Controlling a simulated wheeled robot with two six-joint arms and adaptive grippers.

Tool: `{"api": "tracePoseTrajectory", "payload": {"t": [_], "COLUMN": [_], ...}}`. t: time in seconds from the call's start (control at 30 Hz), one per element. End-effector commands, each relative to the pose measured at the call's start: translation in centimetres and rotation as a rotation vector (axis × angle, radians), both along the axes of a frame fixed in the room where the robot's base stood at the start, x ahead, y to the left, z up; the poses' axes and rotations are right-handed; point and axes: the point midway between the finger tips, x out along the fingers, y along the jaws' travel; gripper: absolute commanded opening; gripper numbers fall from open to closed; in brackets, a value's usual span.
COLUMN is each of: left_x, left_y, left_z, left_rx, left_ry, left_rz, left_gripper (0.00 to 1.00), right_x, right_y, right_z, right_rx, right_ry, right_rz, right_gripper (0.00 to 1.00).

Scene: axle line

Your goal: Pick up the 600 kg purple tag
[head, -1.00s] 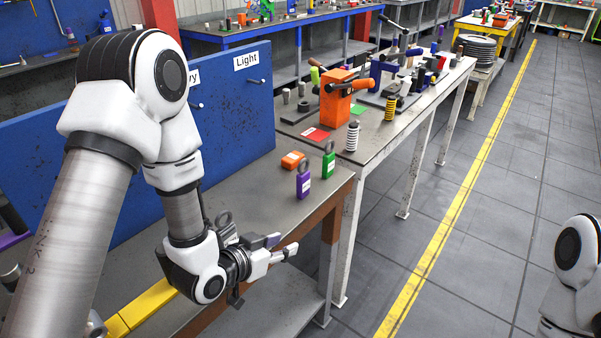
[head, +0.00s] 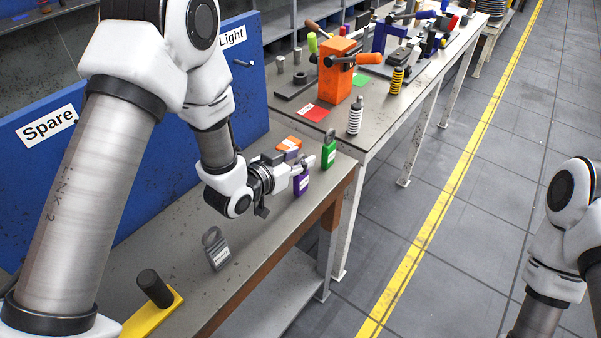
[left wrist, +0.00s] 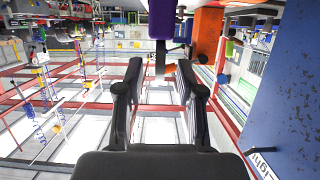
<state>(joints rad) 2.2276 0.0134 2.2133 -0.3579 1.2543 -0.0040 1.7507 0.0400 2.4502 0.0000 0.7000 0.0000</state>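The purple tag (head: 301,184) stands on the near table with a white label on its face; its upper part is partly hidden by my left gripper. My left gripper (head: 300,164) is at the top of this tag. In the left wrist view, the purple tag (left wrist: 162,22) shows at the top centre, with its grey upper part pointing down the picture. The fingers (left wrist: 160,92) are apart, one on each side of the line to the tag, and hold nothing visible. My right arm is at the right edge; its gripper is out of view.
A green tag (head: 328,152) stands just right of the purple one, and an orange tag (head: 289,144) lies behind. A grey tag (head: 217,250) stands nearer. A blue panel (head: 150,150) borders the table behind. An orange vise-like block (head: 340,75) stands on the farther table.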

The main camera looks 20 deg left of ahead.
Motion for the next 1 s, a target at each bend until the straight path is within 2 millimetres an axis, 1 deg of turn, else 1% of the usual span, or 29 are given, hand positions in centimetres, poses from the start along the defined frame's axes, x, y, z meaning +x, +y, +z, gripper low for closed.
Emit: {"api": "tracePoseTrajectory", "payload": {"t": [0.03,0.1,0.27,0.37,0.4,0.8,0.87,1.0], "left_x": [0.5,0.9,0.9,0.9,0.9,0.8,0.8,0.8], "left_y": [-0.2,-0.3,-0.3,-0.3,-0.3,-0.3,-0.3,-0.3], "left_z": [-0.1,-0.2,-0.3,-0.3,-0.3,-0.3,-0.1,1.3], "left_rx": [0.0,-0.002,-0.002,-0.002,-0.002,-0.001,-0.001,0.0], "left_ry": [0.0,-0.001,0.0,0.0,0.0,0.003,0.003,0.002], "left_rz": [-0.001,-0.001,0.001,0.001,0.001,0.001,0.001,0.0], "left_gripper": [0.38,0.38,0.38,0.06,0.0,0.0,0.0,0.0], "right_x": [0.0,0.0,0.0,0.0,0.0,0.0,0.0,0.0], "right_y": [0.0,0.0,0.0,0.0,0.0,0.0,0.0,0.0], "right_z": [0.3,0.3,0.2,0.2,0.2,0.3,0.5,1.5], "right_rx": [0.0,0.0,0.0,0.0,0.0,0.0,0.0,0.0], "right_ry": [0.0,0.0,0.001,0.001,0.001,0.001,0.001,0.001], "right_rz": [0.0,0.0,0.0,0.0,0.0,0.0,0.0,0.0], "right_gripper": [0.4,0.4,0.4,0.4,0.4,0.4,0.4,0.4]}}
